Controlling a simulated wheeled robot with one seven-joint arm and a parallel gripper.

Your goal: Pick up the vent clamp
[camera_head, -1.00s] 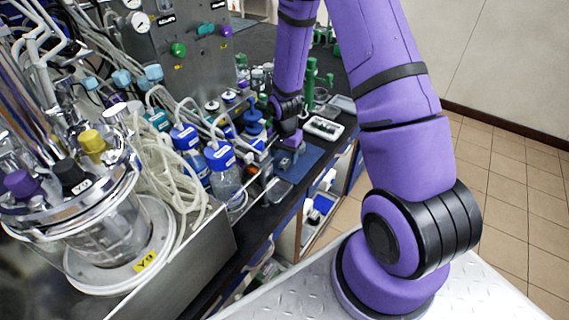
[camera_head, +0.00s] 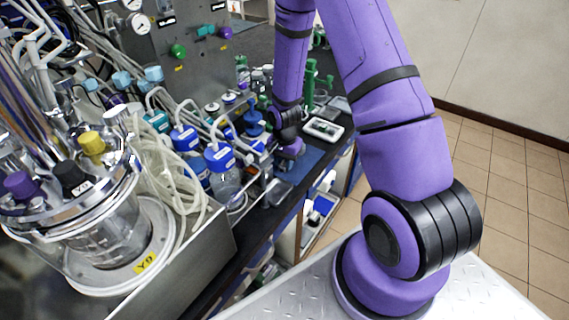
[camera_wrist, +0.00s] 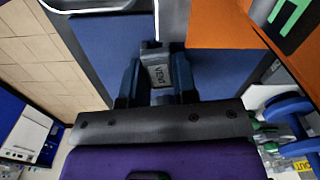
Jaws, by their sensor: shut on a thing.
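The vent clamp (camera_wrist: 158,74) is a small grey piece marked "VENT", seen in the wrist view between the two dark fingers of my gripper (camera_wrist: 157,84). The fingers are shut on it from both sides. Behind it in that view lies a blue mat (camera_wrist: 103,42). In the head view my gripper (camera_head: 291,149) is low over the same blue mat (camera_head: 308,158) on the dark bench. The clamp itself is hidden there, and I cannot tell whether it touches the mat.
Blue-capped bottles (camera_head: 221,160) stand close left of my gripper. A white-framed device (camera_head: 323,128) lies to its right. An orange panel (camera_wrist: 270,45) is near the fingers in the wrist view. A glass vessel (camera_head: 105,235) stands at front left.

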